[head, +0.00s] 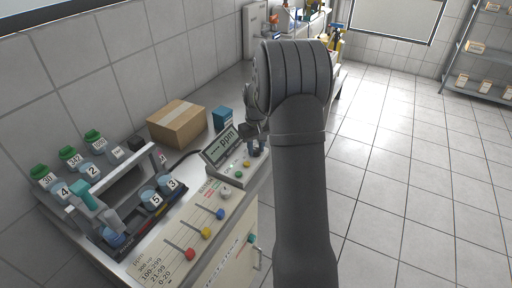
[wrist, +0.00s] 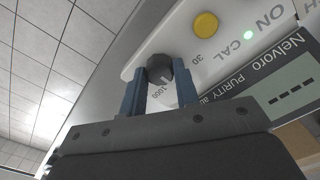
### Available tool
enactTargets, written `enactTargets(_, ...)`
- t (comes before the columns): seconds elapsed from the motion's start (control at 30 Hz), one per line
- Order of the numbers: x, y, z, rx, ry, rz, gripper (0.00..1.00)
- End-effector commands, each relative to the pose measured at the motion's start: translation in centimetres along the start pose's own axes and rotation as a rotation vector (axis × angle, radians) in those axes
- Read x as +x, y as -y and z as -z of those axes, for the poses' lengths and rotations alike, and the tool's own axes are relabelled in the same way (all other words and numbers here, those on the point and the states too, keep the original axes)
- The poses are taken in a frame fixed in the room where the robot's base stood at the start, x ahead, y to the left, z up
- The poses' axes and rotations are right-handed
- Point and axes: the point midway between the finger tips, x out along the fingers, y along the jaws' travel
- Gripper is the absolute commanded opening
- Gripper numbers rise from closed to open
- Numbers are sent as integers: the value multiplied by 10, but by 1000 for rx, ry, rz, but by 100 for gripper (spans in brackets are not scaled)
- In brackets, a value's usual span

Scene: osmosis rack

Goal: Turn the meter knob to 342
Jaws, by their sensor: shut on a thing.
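The meter (head: 222,148) stands on the bench in the head view, its screen showing dashes and "ppm". In the wrist view its face (wrist: 225,55) has a lit green lamp by "ON", "CAL" and a yellow button (wrist: 205,24). The dark meter knob (wrist: 159,68) sits near the face's edge, with the marks 30 and 1000 beside it. My gripper (wrist: 160,78) has a blue finger on each side of the knob and is shut on it. No pointer on the knob can be made out. In the head view my gripper (head: 256,138) hides the knob.
Left of the meter are a cardboard box (head: 176,123), green-capped bottles, one labelled 342 (head: 70,155), and a rack with numbered beakers (head: 150,197). A panel with coloured sliders (head: 206,233) lies in front. A teal box (head: 222,118) stands behind the meter. Open floor is at right.

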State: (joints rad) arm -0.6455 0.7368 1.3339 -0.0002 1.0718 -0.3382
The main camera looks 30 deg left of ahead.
Motion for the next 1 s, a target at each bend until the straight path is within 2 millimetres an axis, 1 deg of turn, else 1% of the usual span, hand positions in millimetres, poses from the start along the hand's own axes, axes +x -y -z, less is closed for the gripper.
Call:
enactTargets(0.37, -1, 0, 1, 3, -4, -1, 6)
enactTargets(0.4, -1, 0, 1, 3, -4, -1, 34)
enactTargets(0.47, -1, 0, 1, 3, -4, -1, 46)
enactTargets(0.5, -1, 0, 1, 3, -3, -1, 50)
enactTargets(0.73, -1, 0, 0, 2, -2, 0, 50)
enactTargets(0.83, -4, 0, 1, 2, -2, -1, 50)
enactTargets(0.93, -14, 0, 1, 2, -4, -1, 50)
enactTargets(1.0, -27, 0, 1, 2, -5, -2, 50)
